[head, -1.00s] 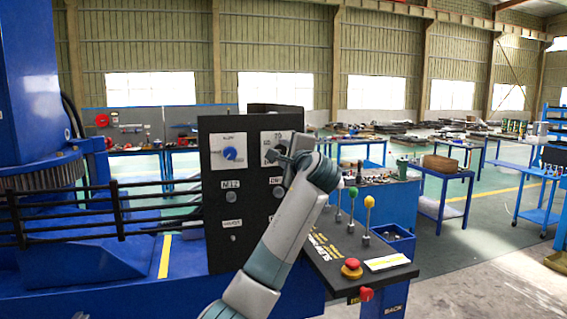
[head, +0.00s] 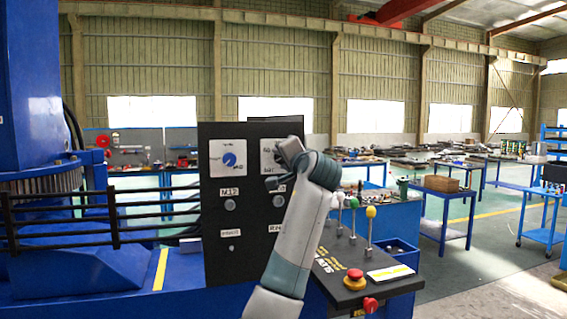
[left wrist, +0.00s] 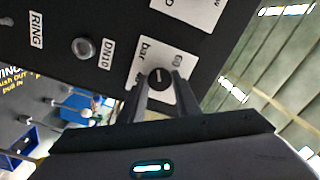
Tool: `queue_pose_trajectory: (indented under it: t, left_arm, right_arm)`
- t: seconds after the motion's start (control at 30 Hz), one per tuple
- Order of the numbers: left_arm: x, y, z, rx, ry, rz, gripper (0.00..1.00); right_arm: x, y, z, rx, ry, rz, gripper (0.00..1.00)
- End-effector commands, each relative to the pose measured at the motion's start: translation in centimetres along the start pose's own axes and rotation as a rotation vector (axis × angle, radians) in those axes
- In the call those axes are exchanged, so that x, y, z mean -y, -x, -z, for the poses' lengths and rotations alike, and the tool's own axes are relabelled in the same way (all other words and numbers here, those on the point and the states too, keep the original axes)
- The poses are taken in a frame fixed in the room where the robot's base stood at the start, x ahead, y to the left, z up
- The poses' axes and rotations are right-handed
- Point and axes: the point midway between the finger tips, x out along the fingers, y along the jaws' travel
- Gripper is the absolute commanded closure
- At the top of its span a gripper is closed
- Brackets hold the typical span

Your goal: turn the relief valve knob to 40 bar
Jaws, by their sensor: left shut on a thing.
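The relief valve knob is a small dark round knob (left wrist: 158,77) with a light pointer line, on a white scale plate marked "bar" (left wrist: 146,54) in the left wrist view. My left gripper (left wrist: 160,84) is shut on this knob, one finger on each side. In the head view the left gripper (head: 276,167) reaches the right-hand dial plate (head: 267,150) of the black control panel (head: 215,240). The hand hides the knob and most of the scale there, so the pointer's reading cannot be made out. My right gripper is in neither view.
A blue knob (head: 234,159) on a white dial sits left on the same panel. Several colour-tipped levers (head: 371,212) and a red mushroom button (head: 354,274) stand on the sloped console at right. A dark railing (head: 115,217) runs at left.

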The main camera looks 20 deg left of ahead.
Motion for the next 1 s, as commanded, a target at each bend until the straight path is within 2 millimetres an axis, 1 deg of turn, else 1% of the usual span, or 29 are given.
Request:
queue_pose_trajectory:
  t: [0.03, 0.43, 0.47, 0.5, 0.53, 0.83, 1.0]
  left_arm:
    - [-0.42, -0.05, -0.2, 0.005, 0.005, -0.006, 0.93]
    - [-0.44, -0.06, -0.21, 0.006, 0.011, -0.007, 0.93]
    - [-0.45, -0.07, -0.21, 0.006, 0.011, -0.007, 0.66]
    - [-0.44, -0.06, -0.19, 0.006, 0.011, -0.007, 0.56]
    - [-0.41, -0.06, -0.18, 0.005, 0.011, -0.006, 0.52]
    - [-0.19, 0.01, -0.08, 0.002, 0.012, -0.003, 0.52]
    - [-0.25, 0.6, -0.04, 0.001, 0.012, -0.002, 0.52]
  right_arm:
    - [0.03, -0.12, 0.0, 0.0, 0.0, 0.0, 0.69]
    - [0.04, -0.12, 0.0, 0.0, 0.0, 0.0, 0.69]
    - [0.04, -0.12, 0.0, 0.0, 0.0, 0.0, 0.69]
    - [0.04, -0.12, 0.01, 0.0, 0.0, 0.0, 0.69]
    - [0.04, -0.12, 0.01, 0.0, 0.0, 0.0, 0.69]
    - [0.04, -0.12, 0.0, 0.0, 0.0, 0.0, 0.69]
    - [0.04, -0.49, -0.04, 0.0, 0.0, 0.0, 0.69]
